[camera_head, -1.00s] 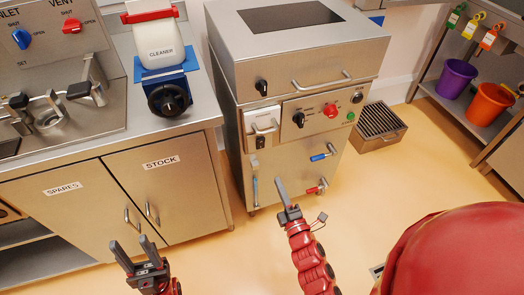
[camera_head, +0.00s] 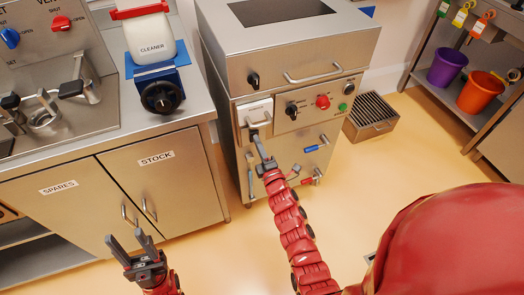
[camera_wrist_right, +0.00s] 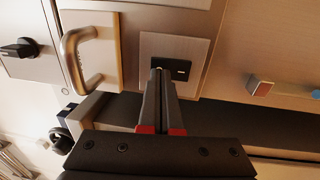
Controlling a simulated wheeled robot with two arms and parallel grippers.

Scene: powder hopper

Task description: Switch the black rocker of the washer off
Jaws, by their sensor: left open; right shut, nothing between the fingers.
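The washer (camera_head: 290,50) is a steel cabinet in the middle of the head view. Its black rocker (camera_wrist_right: 181,69) sits on a pale square plate on the front, below a steel handle. My right gripper (camera_head: 257,139) is shut and empty, reaching up to the washer's front at the rocker. In the right wrist view its fingertips (camera_wrist_right: 162,72) overlap the left part of the rocker; I cannot tell whether they touch it. The fingers partly hide the rocker in the head view. My left gripper (camera_head: 125,237) is open and empty at lower left, in front of the cupboard.
A steel handle (camera_wrist_right: 80,60) lies close to the right fingers. The counter (camera_head: 60,150) stands left.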

